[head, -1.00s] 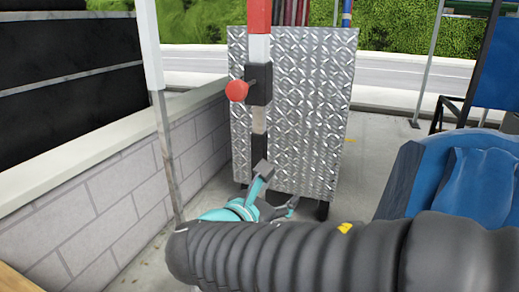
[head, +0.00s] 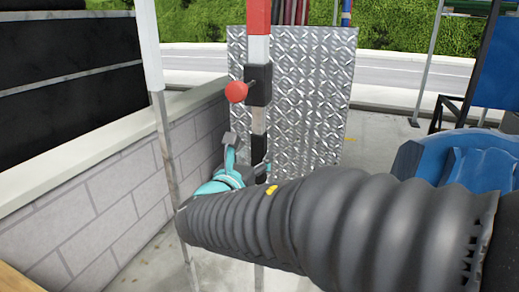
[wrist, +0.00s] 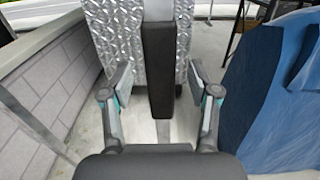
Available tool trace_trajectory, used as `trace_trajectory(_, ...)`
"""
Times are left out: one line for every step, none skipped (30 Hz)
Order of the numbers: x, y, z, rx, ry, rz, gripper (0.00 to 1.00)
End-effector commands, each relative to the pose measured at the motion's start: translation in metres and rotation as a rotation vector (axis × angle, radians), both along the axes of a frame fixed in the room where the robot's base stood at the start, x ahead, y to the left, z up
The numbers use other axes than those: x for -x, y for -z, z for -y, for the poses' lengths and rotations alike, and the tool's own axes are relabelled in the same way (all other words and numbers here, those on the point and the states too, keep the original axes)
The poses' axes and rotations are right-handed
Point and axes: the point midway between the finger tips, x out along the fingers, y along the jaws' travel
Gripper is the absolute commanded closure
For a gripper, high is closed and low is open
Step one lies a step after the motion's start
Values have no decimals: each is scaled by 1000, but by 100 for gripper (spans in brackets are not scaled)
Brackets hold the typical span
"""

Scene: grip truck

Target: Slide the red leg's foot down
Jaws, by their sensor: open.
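The red leg (head: 258,16) stands upright in front of a diamond-plate metal sheet. Below its red and white part is a black clamp block (head: 259,86) with a round red knob (head: 236,91) on its left. A paler grey section and a black sleeve (head: 259,149) follow below. My gripper (head: 249,153) is open at the height of this sleeve. In the wrist view my gripper (wrist: 160,82) has a finger on either side of the black sleeve (wrist: 158,65), with gaps on both sides. The foot's lower end is partly hidden by my arm in the head view.
The metal sheet (head: 311,100) stands close behind the leg. A low block wall (head: 100,190) runs along the left, with a thin white and grey pole (head: 150,50) before it. A blue-covered object (head: 465,175) is at the right. Paved floor lies between.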

Motion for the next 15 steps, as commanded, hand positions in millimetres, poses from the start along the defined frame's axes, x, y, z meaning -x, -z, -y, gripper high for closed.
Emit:
trace_trajectory(-8,-1,4,1,4,1,40)
trace_trajectory(-12,0,6,0,4,0,40)
trace_trajectory(-17,0,7,0,4,0,40)
trace_trajectory(-20,0,8,0,3,0,40)
trace_trajectory(-23,0,9,0,3,1,40)
trace_trajectory(-26,0,10,0,2,0,40)
trace_trajectory(-28,0,11,-1,2,0,40)
trace_trajectory(-30,0,11,-1,1,0,40)
trace_trajectory(-31,0,12,-2,1,1,40)
trace_trajectory(-32,0,12,-2,1,1,40)
trace_trajectory(-33,0,12,-2,1,1,40)
trace_trajectory(-34,0,13,-2,1,1,40)
trace_trajectory(-34,0,13,-1,0,0,40)
trace_trajectory(-34,0,13,-1,0,0,40)
trace_trajectory(-34,0,13,-1,0,0,40)
